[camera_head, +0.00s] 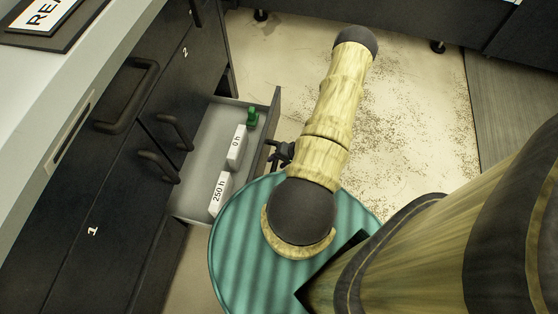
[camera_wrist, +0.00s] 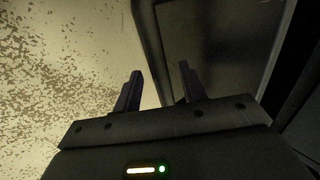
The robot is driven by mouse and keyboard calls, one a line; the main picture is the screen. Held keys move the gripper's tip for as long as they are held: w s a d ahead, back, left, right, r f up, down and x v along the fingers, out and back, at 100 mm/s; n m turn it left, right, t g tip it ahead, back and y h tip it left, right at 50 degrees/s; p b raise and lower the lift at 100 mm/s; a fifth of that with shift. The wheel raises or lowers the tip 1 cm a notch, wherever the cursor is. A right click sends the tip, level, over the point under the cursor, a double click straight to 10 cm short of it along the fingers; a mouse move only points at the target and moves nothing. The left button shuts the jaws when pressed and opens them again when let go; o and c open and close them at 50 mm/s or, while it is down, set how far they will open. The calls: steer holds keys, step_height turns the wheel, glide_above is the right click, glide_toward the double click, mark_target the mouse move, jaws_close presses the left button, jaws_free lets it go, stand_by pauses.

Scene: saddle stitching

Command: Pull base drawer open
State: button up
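The base drawer (camera_head: 195,206) stands pulled out from the dark cabinet, in the middle left of the head view. Its dark front panel (camera_head: 272,122) faces the floor area to the right. My gripper (camera_head: 281,154) is close to the outer side of that front, partly hidden by my arm. In the wrist view my gripper (camera_wrist: 160,82) has its two fingers apart, with a gap between them. A dark panel with a lighter edge (camera_wrist: 215,45) lies behind the right finger. Whether a finger touches it I cannot tell.
Inside the drawer lie a white block marked 0 h (camera_head: 236,147), one marked 250 h (camera_head: 219,193) and a small green object (camera_head: 252,117). The dark cabinet (camera_head: 95,225) with handles and a light worktop (camera_head: 115,45) is left. Speckled floor (camera_head: 410,120) is clear right.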

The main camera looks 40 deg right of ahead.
steer(key=p+v, duration=0.7)
steer(key=v, duration=1)
steer(key=shift+r, duration=0.25)
